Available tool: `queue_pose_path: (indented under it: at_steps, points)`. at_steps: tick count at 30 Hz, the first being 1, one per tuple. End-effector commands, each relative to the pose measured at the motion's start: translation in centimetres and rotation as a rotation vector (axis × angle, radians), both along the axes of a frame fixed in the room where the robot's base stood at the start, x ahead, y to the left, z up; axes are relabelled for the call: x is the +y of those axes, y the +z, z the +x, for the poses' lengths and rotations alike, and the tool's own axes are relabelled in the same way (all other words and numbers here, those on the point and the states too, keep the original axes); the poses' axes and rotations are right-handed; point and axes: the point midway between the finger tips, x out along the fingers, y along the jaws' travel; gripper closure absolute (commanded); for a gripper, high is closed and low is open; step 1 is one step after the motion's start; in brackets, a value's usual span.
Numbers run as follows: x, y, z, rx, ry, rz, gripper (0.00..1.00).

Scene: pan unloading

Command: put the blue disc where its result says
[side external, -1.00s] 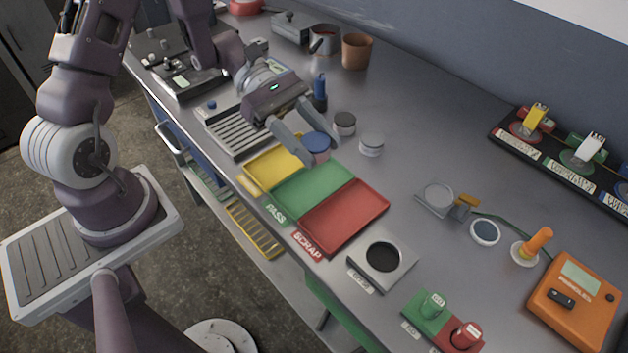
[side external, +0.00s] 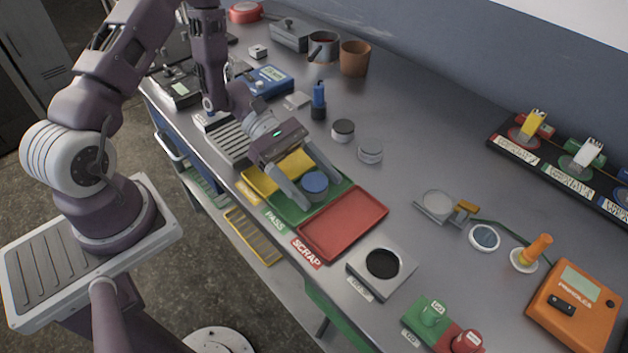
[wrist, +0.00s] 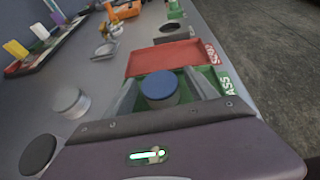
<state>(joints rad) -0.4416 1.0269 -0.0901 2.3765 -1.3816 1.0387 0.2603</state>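The blue disc (side external: 314,183), with a blue top and grey side, appears to sit in the green PASS tray (side external: 278,207), near its right end by the red tray. It also shows in the wrist view (wrist: 160,86). My gripper (side external: 324,192) is low over the green tray, one finger on each side of the disc. The fingers look spread, with small gaps to the disc in the wrist view (wrist: 165,88). The red SCRAP tray (side external: 345,222) is empty. The yellow tray (side external: 262,182) is partly hidden behind my gripper.
A grey block with a dark round hole (side external: 382,263) is right of the red tray. An orange meter (side external: 572,297) stands at the far right. A blue instrument (side external: 265,80) is at the back left.

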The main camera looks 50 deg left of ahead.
Motion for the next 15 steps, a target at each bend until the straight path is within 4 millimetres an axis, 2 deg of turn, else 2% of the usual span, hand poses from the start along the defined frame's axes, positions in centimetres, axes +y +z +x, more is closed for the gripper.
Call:
queue_pose_path:
  at_steps: [7, 13, 15]
  points:
    - [0.0, 0.3, 0.0, -0.001, 0.000, 0.000, 0.34]
    - [2.9, 1.4, -0.1, -0.004, 0.004, 0.003, 0.34]
    - [2.9, 3.0, -0.1, -0.006, 0.000, 0.001, 0.34]
